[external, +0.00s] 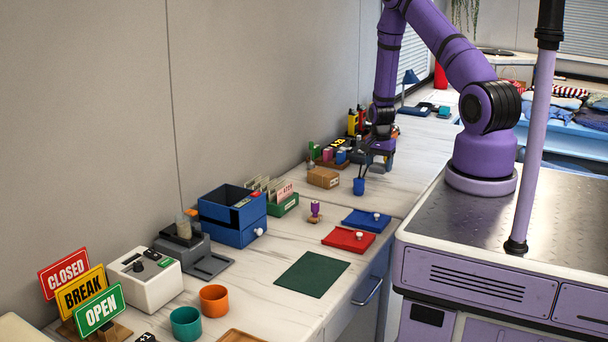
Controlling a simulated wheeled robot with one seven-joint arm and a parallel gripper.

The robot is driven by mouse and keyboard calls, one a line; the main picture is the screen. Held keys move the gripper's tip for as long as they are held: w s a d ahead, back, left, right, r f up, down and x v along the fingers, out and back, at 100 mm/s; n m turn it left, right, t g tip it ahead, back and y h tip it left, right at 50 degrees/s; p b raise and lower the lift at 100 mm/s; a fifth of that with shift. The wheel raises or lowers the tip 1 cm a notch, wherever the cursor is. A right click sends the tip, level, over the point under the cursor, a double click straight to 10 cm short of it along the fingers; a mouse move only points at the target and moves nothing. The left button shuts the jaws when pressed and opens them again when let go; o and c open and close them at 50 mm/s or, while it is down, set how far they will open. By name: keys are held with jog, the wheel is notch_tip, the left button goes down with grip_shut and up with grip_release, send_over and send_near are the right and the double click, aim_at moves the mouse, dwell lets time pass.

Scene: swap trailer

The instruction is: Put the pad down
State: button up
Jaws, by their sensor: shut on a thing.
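My gripper (379,157) is at the back of the white counter, near the wall, pointing down. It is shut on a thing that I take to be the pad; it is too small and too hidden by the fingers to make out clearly. I cannot tell whether it touches the counter.
A purple-handled stamp (315,211), a dark green mat (312,274) and a blue drawer box (232,216) are nearer. The mat is bare.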

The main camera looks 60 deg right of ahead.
aim_at(374, 180)
jog(key=shift+w+d+f, duration=0.1)
jog(key=shift+w+d, duration=0.35)
jog(key=shift+w, duration=0.35)
jog(key=shift+w+d+f, duration=0.15)
jog(key=shift+w+f, duration=0.05)
jog(key=shift+f, duration=1.55)
jog(key=shift+f, duration=0.1)
jog(key=o, duration=0.9)
